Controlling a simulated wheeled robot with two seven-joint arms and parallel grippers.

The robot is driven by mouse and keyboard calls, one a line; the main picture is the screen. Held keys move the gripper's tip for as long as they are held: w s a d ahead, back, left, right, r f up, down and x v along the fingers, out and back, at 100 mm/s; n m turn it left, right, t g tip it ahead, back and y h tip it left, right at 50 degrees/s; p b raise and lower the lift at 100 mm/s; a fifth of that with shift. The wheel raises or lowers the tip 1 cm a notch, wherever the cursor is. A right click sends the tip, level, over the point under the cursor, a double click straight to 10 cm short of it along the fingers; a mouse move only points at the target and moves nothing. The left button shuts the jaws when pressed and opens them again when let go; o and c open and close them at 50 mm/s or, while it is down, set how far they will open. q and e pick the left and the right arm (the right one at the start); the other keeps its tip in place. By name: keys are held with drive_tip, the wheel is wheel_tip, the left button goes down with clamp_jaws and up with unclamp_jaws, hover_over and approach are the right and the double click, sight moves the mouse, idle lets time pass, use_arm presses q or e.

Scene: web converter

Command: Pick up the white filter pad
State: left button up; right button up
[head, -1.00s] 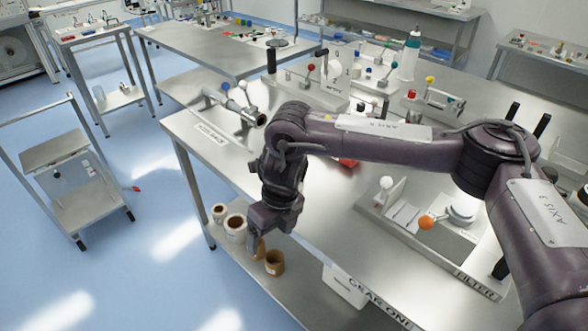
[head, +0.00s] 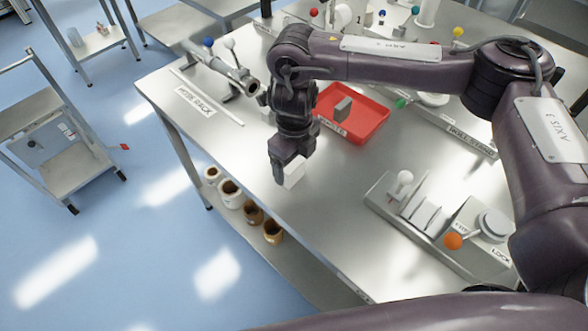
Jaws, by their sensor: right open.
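Several thin white upright slabs (head: 426,214) stand in slots of a metal fixture on the right of the table. I cannot tell whether the white filter pad is one of them. My right gripper (head: 286,171) hangs pointing down near the table's front left edge, left of the fixture and apart from it. It is open. A small pale block-like shape (head: 294,174) shows at its fingers; I cannot tell whether it is a finger face or a separate thing. My left gripper is out of view.
A red tray (head: 368,131) holding a grey block (head: 342,110) lies behind my right gripper. A metal tube assembly (head: 222,72) stands at the back left. The fixture carries an orange knob (head: 453,240) and a white knob (head: 404,178). Several jars (head: 230,193) stand on the lower shelf.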

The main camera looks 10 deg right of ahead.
sight(294, 164)
drive_tip(key=f, duration=0.2)
drive_tip(key=shift+w+f, duration=0.2)
drive_tip(key=shift+f, duration=1.1)
drive_tip(key=shift+w, duration=0.1)
drive_tip(key=c, duration=1.1)
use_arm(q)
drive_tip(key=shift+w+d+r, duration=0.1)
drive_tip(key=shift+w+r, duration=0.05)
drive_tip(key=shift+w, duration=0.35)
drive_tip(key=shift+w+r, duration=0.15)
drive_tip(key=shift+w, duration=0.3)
use_arm(e)
drive_tip(key=shift+o, duration=0.2)
drive_tip(key=shift+r, duration=0.1)
